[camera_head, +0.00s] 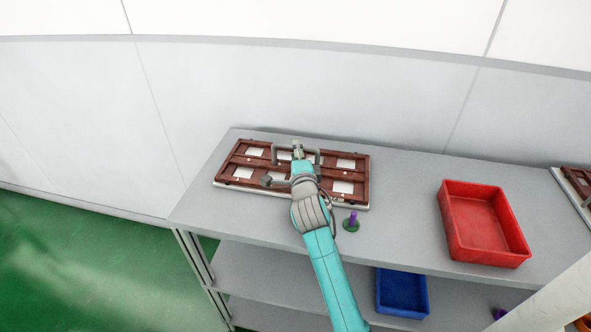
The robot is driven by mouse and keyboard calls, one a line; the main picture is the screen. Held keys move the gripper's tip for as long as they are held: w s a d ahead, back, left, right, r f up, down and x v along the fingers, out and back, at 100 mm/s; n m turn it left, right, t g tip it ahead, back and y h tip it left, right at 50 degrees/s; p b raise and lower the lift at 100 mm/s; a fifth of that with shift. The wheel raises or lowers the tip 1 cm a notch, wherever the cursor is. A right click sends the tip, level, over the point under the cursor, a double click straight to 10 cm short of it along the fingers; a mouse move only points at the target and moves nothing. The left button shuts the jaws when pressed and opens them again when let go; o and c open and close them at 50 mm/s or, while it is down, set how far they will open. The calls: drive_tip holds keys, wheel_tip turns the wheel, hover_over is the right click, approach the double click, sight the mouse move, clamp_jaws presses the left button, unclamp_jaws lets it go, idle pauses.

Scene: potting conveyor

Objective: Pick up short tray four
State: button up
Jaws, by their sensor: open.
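A reddish-brown compartmented tray (236,171) with white cards in its compartments lies on the grey shelf top near the wall. A red open tray (488,253) stands empty at the right on the same top. A blue open tray (402,308) is on the shelf below. I can read no number on any of them, so I cannot tell which is short tray four. My gripper (297,152) is open above the middle of the brown tray and hides part of it. I cannot tell whether it touches the tray.
Part of another brown tray (577,181) shows at the right edge. A white wall (330,90) rises behind. The top between brown and red trays is mostly clear.

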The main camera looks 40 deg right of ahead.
drive_tip(key=shift+x, duration=1.15)
clamp_jaws()
